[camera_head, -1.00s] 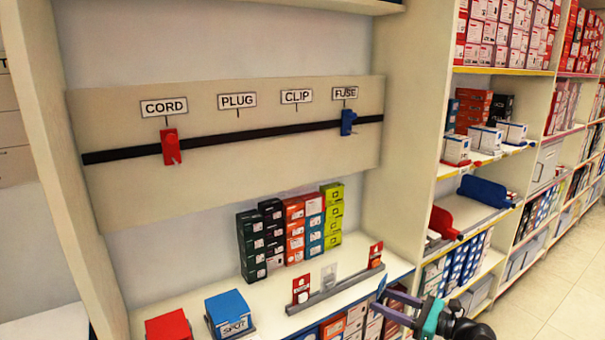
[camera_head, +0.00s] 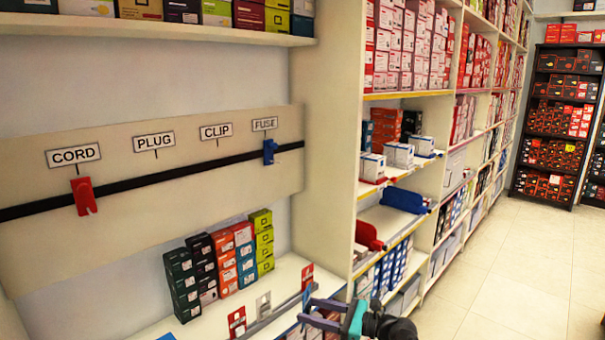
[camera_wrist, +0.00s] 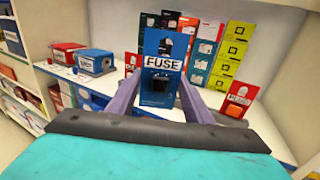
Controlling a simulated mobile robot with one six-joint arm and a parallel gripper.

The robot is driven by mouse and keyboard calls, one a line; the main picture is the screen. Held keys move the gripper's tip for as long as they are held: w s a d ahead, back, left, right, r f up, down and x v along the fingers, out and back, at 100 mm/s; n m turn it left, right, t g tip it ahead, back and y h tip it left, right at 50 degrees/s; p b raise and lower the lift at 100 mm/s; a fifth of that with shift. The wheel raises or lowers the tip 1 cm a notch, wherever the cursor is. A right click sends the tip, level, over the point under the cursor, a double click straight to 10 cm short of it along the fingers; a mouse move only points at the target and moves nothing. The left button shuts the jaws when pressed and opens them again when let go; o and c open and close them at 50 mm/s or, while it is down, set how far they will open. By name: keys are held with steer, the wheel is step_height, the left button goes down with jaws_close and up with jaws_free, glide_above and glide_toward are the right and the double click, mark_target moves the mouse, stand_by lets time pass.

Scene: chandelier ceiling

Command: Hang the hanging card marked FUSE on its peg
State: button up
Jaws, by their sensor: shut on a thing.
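The blue FUSE card (camera_wrist: 151,43) is upright between the fingers of my gripper (camera_wrist: 160,88) in the wrist view, its white label facing the camera. My gripper (camera_head: 316,312) is shut on it, low in the head view, in front of the lower shelf; the card is mostly hidden there. The blue FUSE peg (camera_head: 269,151) is on the black rail, under the FUSE label (camera_head: 265,124), up and left of my gripper and well apart from it.
A red hanger (camera_head: 85,196) is on the rail under the CORD label. Red cards (camera_head: 237,322) stand in a grey rack on the shelf, one marked PLUG (camera_wrist: 240,95). Stacked boxes (camera_head: 222,262) stand behind. An upright panel (camera_head: 327,150) borders the bay; floor at right is clear.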

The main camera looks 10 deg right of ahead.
steer(key=a+r+p, duration=0.3)
steer(key=r+p, duration=0.5)
steer(key=r, duration=0.1)
steer(key=shift+a, duration=0.4)
steer(key=shift+a+r, duration=0.1)
